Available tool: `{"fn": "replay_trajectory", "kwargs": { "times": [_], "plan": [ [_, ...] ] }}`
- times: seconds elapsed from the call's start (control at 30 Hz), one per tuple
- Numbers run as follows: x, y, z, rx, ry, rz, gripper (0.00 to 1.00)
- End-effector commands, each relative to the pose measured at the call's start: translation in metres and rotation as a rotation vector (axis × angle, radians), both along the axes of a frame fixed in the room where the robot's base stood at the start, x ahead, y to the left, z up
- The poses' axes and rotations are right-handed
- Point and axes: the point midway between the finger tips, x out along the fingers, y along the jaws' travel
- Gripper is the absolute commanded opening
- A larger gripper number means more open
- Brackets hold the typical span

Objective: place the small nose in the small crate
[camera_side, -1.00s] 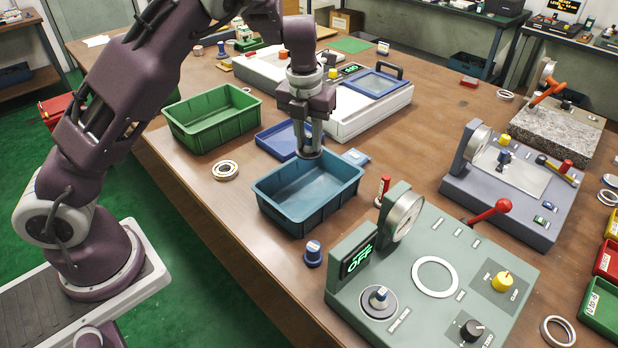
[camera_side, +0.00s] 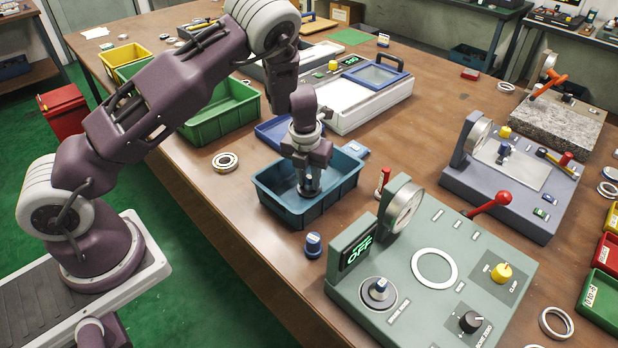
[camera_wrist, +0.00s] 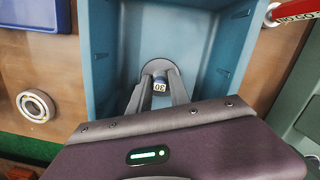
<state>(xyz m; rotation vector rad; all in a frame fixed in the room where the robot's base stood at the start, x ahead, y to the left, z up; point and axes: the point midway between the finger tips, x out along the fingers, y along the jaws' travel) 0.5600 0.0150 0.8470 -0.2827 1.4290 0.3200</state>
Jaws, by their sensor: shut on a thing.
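The small nose (camera_wrist: 160,87) has a round grey flange and a blue body with a white label that appears to read 30. My gripper (camera_side: 308,188) is shut on it. In the wrist view, the fingers (camera_wrist: 160,72) close around it from both sides. The nose is inside the walls of the teal-blue small crate (camera_side: 285,213), low over its floor. I cannot tell whether it touches the floor. The crate is otherwise empty in the wrist view (camera_wrist: 103,60). In the side view the fingers largely hide the nose.
Another blue nose (camera_side: 313,246) stands on the table in front of the crate. A green testing device (camera_side: 440,300) and a red-handled gauge (camera_side: 384,183) are to the right. A bearing ring (camera_side: 226,162), a green crate (camera_side: 225,112) and a blue tray (camera_side: 274,133) lie left and behind.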

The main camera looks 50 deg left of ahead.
Motion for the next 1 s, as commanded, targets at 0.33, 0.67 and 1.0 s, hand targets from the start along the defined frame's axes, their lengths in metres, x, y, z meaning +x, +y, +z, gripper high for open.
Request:
{"fn": "replay_trajectory", "kwargs": {
  "times": [0.33, 0.67, 1.0],
  "plan": [
    [0.000, 0.000, -0.002, 0.000, 0.000, 0.000, 0.45],
    [-0.002, -0.002, 0.029, -0.001, -0.006, -0.002, 0.45],
    [-0.011, -0.006, 0.109, -0.001, -0.003, -0.001, 0.45]
  ]
}}
